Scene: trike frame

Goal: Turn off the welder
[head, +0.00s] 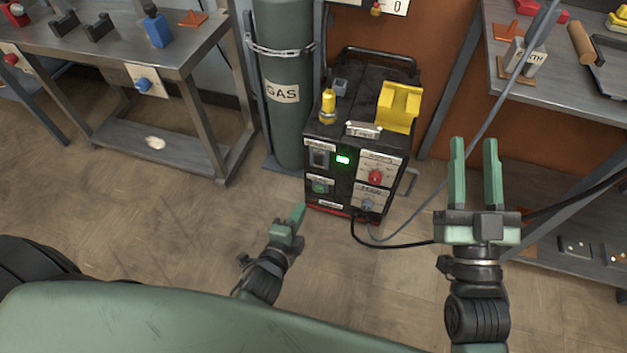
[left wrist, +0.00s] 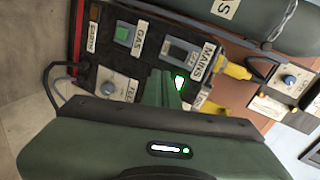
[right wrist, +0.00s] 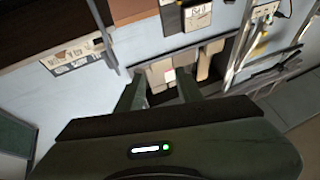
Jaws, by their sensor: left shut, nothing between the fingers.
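The welder (head: 349,133) is a black box on the floor with a lit green display (head: 343,159) on its front. The mains switch (head: 319,158) is at the panel's upper left; it also shows in the left wrist view (left wrist: 178,52) beside its MAINS label. A green GAS button (head: 320,187) sits below it. I cannot tell the switch's position. My left gripper (head: 301,212) is shut and empty, low in front of the welder's left side; in the left wrist view its fingertips (left wrist: 167,76) overlap the panel near the switch. My right gripper (head: 474,145) is open and empty, right of the welder.
A green gas cylinder (head: 287,120) stands chained close behind the welder's left side. Workbenches (head: 180,62) flank it left and right. A grey cable and a black cable (head: 395,243) run from the welder to the right. The floor in front is clear.

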